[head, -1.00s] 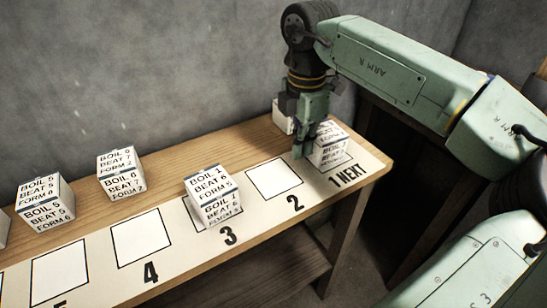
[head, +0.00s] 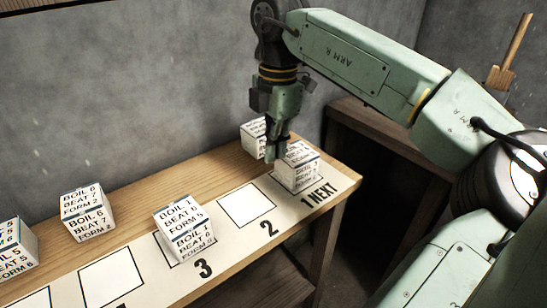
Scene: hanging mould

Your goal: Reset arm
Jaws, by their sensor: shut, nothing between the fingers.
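My arm (head: 370,62) reaches in from the right, over the wooden table's right end. My gripper (head: 277,153) points down and is shut and empty. Its tips are just left of and above the white box on square 1 NEXT (head: 298,168). I cannot tell whether they touch that box.
A box on square 3 (head: 184,228) reads BOIL 1, BEAT 6, FORM 5. Square 2 (head: 247,205) is empty. Other boxes stand at the back left (head: 87,213), far left (head: 12,250) and behind my gripper (head: 254,138). A darker table (head: 375,120) stands to the right.

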